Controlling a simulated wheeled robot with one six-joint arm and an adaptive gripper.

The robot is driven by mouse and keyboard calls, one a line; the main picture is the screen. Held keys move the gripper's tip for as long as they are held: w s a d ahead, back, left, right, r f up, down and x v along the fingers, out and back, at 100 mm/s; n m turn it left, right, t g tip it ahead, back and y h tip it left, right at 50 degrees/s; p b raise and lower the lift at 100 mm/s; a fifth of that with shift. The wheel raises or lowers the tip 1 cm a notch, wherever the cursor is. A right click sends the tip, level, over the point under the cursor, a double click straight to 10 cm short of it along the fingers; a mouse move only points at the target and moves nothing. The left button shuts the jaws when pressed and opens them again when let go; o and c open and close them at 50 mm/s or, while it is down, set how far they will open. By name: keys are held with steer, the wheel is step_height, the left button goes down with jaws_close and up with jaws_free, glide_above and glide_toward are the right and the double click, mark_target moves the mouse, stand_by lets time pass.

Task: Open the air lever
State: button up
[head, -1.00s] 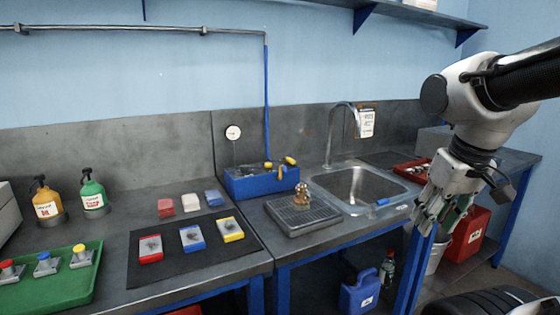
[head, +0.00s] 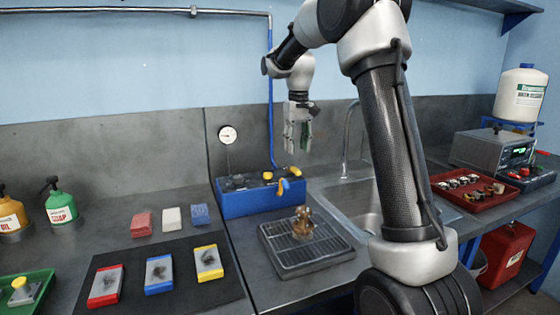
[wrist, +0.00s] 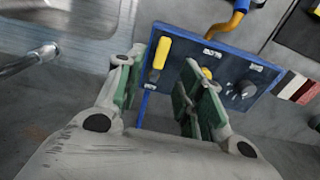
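A blue box (head: 262,195) stands against the back panel. A yellow lever handle (head: 296,172) is on its right end, and a second yellow part (head: 267,175) is nearer its middle. My gripper (head: 297,138) hangs above the box's right end, pointing down and apart from the levers. In the wrist view, the fingers (wrist: 163,92) with green pads are apart and empty. The long yellow handle (wrist: 160,52) lies in line with the gap. The smaller yellow part (wrist: 206,72) is partly hidden by the right finger. The labels are too small to read surely.
An orange nozzle (head: 283,187) hangs at the box's front. A round gauge (head: 228,135) is on the panel behind. A grid tray (head: 275,262) with a brass-coloured part (head: 303,224) lies in front. The sink (head: 352,208) and faucet (head: 346,135) are to the right.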

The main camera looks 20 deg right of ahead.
mark_target(296, 169)
steer(key=shift+w+a, duration=0.1)
steer(key=shift+w, duration=0.05)
steer(key=f, duration=0.7)
steer(key=shift+s+f, duration=0.2)
jaws_close()
